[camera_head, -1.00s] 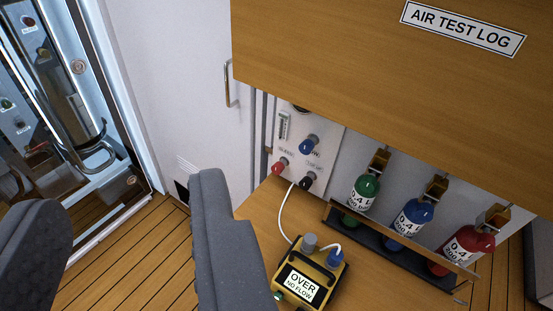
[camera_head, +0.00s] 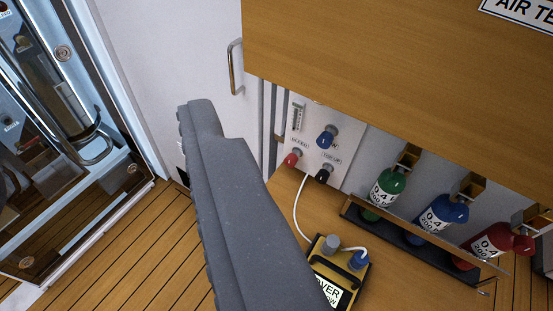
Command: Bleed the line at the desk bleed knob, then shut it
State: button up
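A white panel (camera_head: 345,150) stands at the back of the desk. It carries a blue knob (camera_head: 327,138), a red knob (camera_head: 292,159) and a black knob (camera_head: 324,174), with a small vertical gauge (camera_head: 298,117) at upper left.
Green (camera_head: 388,187), blue (camera_head: 441,216) and red (camera_head: 488,243) bottles stand in a rack (camera_head: 400,243) on the desk (camera_head: 290,187). A wooden board (camera_head: 390,55) overhangs the panel. A cabinet door handle (camera_head: 235,67) and a metal-framed glass door (camera_head: 60,140) are left.

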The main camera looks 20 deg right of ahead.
jog(key=w+f+m+t+h, duration=0.1)
jog(key=w+f+m, duration=0.3)
jog(key=w+f, duration=0.7)
jog(key=w+f+m+t, duration=0.1)
jog(key=w+f+m, duration=0.5)
jog(key=w, duration=0.8)
jog(key=m+g+h+b, duration=0.1)
jog(key=m+g+h, duration=0.6)
jog(key=h, duration=0.6)
send_near(289, 164)
jog(key=shift+m+t, duration=0.7)
jog(key=v, duration=0.4)
jog(key=shift+s+d+f, duration=0.1)
jog(key=shift+s+d, duration=0.05)
jog(key=shift+s, duration=0.1)
jog(key=shift+d+f, duration=0.1)
jog(key=shift+d, duration=0.1)
jog(key=shift+w+d, duration=0.2)
jog(key=shift+d, duration=0.05)
jog(key=b+x, duration=0.2)
jog(key=x, duration=1)
jog(key=shift+w+d+f, duration=0.15)
jog(key=shift+w+d, duration=0.05)
jog(key=shift+w, duration=0.15)
